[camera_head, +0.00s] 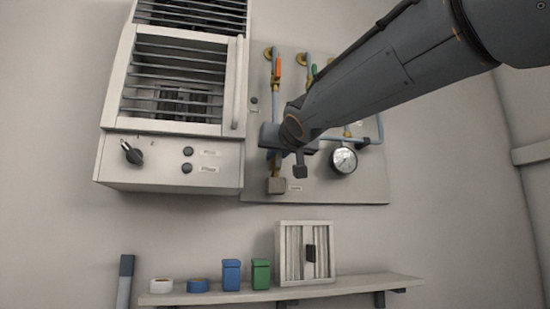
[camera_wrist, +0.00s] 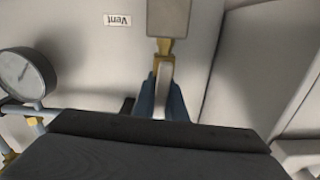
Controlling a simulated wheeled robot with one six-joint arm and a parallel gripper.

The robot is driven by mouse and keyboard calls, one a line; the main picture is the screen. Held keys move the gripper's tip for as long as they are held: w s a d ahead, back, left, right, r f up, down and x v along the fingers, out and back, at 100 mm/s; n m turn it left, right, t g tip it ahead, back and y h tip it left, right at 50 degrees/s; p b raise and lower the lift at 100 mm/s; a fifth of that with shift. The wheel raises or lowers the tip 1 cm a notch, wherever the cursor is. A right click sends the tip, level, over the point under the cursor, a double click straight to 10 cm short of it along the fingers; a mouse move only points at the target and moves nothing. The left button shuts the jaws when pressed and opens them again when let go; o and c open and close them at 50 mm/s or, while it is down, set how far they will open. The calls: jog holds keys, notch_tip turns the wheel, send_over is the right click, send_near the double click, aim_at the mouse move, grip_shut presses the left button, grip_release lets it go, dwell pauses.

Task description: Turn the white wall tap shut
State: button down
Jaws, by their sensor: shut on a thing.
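The white wall tap (camera_wrist: 161,92) shows in the wrist view as a narrow pale handle below a brass fitting (camera_wrist: 165,47). My gripper (camera_wrist: 162,84) is shut on this handle, with one blue-grey finger on each side. The lower part of the handle is hidden by the fingers and the dark gripper body. In the head view my gripper (camera_head: 287,155) is in front of the lower left of the wall panel (camera_head: 355,190) and hides the tap handle. A grey-beige block (camera_head: 276,186) sits just below it.
A round gauge (camera_head: 343,160) is right of my gripper, with blue pipes and coloured-handled valves above. A slatted white cabinet (camera_head: 170,155) with a black knob stands close on the left. Below, a shelf (camera_head: 350,285) holds tape rolls, blue and green boxes and a white frame.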

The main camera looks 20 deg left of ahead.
jog(key=m+b, duration=0.1)
jog(key=b, duration=0.1)
jog(key=m+b, duration=0.1)
jog(key=m, duration=0.1)
jog(key=d+f+m+b, duration=0.1)
jog(key=m+b, duration=0.1)
jog(key=shift+w+b, duration=0.35)
jog(key=shift+w, duration=0.05)
jog(key=m+b, duration=0.2)
jog(key=d+f+m+b, duration=0.1)
jog(key=m+b, duration=0.1)
jog(key=m, duration=0.1)
jog(key=m+b, duration=0.2)
jog(key=m, duration=0.1)
jog(key=shift+w+d+f, duration=0.2)
jog(key=shift+w+f, duration=0.05)
jog(key=shift+w, duration=0.1)
jog(key=shift+f+m+b, duration=0.25)
jog(key=shift+m+b, duration=0.3)
jog(key=shift+m, duration=0.5)
jog(key=shift+f+m+b, duration=0.2)
jog(key=shift+m+b, duration=0.35)
jog(key=shift+m, duration=0.5)
jog(key=c, duration=1.8)
grip_release()
